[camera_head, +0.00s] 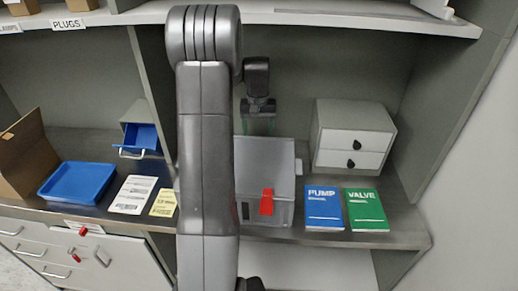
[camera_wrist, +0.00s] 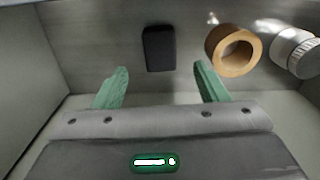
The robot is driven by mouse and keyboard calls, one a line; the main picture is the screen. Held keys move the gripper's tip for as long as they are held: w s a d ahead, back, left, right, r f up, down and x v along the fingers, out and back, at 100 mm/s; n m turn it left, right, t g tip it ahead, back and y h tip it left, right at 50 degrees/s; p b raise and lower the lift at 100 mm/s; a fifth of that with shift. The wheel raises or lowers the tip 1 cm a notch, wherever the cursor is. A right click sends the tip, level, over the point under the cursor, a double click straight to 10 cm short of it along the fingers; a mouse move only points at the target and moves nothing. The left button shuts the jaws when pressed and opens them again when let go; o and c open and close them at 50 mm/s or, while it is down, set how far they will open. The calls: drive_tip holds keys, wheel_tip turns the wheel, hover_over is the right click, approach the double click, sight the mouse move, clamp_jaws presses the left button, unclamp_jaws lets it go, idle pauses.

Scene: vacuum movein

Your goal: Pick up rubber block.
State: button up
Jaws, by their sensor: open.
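The rubber block looks like the small black block (camera_wrist: 158,48) in the wrist view. It lies on a grey surface, ahead of my gripper and roughly centred between the fingertips. My gripper (camera_wrist: 160,68) is open, with its two green fingers spread and nothing between them. The block appears just beyond the fingertips, not touched by them. In the head view my gripper (camera_head: 259,124) hangs pointing down above the rear of a grey box with a red latch (camera_head: 266,202). The block cannot be made out in the head view.
In the wrist view a tan tape roll (camera_wrist: 233,50) and a white ribbed cylinder (camera_wrist: 297,52) lie right of the block; grey walls are close. On the bench are a drawer unit (camera_head: 352,138), PUMP (camera_head: 324,208) and VALVE (camera_head: 366,210) manuals, and a blue tray (camera_head: 77,182).

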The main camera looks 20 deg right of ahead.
wheel_tip(320, 180, down, 8)
drive_tip(key=shift+r+p, duration=0.1)
drive_tip(key=shift+p, duration=0.5)
drive_tip(key=c, duration=1.1)
drive_tip(key=shift+c, duration=0.2)
